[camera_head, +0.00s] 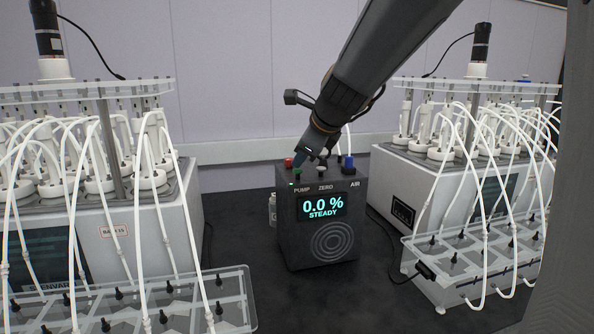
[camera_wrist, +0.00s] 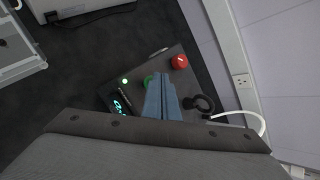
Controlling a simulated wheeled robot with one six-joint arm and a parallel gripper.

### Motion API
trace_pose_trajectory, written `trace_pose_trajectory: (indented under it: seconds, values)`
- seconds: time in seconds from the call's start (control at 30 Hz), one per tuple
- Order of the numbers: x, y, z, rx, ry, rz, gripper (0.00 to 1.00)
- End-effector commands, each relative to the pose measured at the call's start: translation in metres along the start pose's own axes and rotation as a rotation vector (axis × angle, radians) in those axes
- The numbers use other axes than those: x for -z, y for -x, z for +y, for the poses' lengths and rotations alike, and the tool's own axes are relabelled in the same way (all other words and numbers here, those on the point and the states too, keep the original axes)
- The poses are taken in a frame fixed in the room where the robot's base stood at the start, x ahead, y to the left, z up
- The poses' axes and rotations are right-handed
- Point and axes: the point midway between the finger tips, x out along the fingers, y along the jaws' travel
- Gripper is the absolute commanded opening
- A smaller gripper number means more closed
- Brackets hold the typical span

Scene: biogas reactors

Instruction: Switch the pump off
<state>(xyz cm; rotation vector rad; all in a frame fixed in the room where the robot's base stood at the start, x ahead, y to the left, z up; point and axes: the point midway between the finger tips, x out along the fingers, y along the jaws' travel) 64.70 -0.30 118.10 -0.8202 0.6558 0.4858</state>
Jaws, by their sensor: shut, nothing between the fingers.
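The dark analyser box (camera_head: 322,240) stands on the black bench, its display reading "0.0 % STEADY". The label PUMP is at its left front edge, beside a green button (camera_head: 296,177) and a small lit green light (camera_head: 291,185). In the wrist view the green button (camera_wrist: 149,81) is partly hidden behind my fingers, and the lit light (camera_wrist: 125,81) is beside it. My gripper (camera_head: 299,160) is shut and empty, its blue fingers pointing down over the PUMP side of the box top. It also shows in the wrist view (camera_wrist: 159,75). I cannot tell whether the fingertips touch the button.
A red knob (camera_head: 288,162) is behind the green button; it shows beside my fingers in the wrist view (camera_wrist: 179,62). A blue fitting (camera_head: 347,163) sits at the AIR side. Reactor units with white tubes stand left (camera_head: 150,240) and right (camera_head: 430,195). Dark bench is clear in front.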

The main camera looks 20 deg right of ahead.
Motion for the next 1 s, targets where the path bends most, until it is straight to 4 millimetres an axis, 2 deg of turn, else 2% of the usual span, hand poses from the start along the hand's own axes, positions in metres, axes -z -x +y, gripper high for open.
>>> trace_pose_trajectory:
  seconds: [1.0]
  values:
    - [0.0042,-0.0056,0.0041,0.000,0.001,0.000,0.00]
